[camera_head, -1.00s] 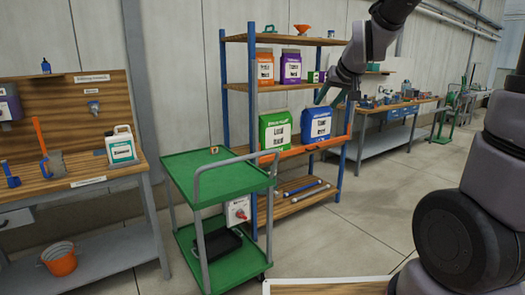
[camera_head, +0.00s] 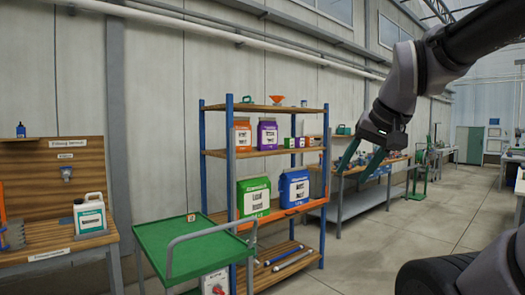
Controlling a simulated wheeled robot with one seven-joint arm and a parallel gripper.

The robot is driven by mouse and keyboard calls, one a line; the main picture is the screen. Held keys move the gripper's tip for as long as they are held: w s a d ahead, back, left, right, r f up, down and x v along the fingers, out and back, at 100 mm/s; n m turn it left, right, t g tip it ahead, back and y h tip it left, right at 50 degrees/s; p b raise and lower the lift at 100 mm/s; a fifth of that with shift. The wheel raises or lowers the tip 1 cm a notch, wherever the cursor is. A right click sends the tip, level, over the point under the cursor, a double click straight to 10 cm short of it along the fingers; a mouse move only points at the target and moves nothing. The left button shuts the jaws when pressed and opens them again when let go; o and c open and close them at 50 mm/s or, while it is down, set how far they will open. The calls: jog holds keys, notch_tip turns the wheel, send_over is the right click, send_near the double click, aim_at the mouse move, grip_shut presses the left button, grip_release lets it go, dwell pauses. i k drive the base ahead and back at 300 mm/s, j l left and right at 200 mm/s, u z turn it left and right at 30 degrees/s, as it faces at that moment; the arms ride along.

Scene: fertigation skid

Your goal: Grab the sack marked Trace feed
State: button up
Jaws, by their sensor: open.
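Several sacks stand on the blue-posted shelf rack. An orange and white sack (camera_head: 242,135) and a purple and white sack (camera_head: 267,135) are on an upper board. A larger green sack (camera_head: 253,197) and a larger blue sack (camera_head: 293,188) are on the board below. Their print is too small to read surely, so I cannot tell which is marked Trace feed. My gripper (camera_head: 357,170) is open and empty, its green fingers pointing down. It appears in the picture to the right of the rack, apart from the sacks.
A green cart (camera_head: 190,245) stands in front of the rack's left side. A wooden workbench (camera_head: 75,250) with a white jug (camera_head: 89,214) is at the left. Small boxes (camera_head: 290,143) sit right of the purple sack. Open floor (camera_head: 370,245) lies right of the rack.

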aim_at(267, 129)
jog(key=i+z, duration=0.15)
jog(key=z, duration=0.4)
jog(key=i+l+z, duration=0.1)
jog(key=i+z, duration=0.2)
jog(key=i, duration=0.25)
jog(key=i+j+z, duration=0.1)
jog(key=i+z, duration=0.2)
jog(key=i, duration=0.25)
jog(key=i+j+z, duration=0.25)
jog(key=i, duration=0.3)
jog(key=i+l, duration=0.1)
jog(key=i, duration=0.4)
jog(key=i+l+u, duration=0.1)
jog(key=i, duration=0.4)
jog(key=i+j+u, duration=0.15)
jog(key=i+u, duration=0.7)
jog(key=i, duration=0.15)
jog(key=i+l+u, duration=0.2)
jog(key=i+u, duration=0.25)
jog(key=i+j, duration=0.15)
jog(key=i, duration=0.15)
jog(key=i+j, duration=0.15)
jog(key=i, duration=0.15)
jog(key=k+j+u, duration=0.1)
jog(key=j, duration=0.25)
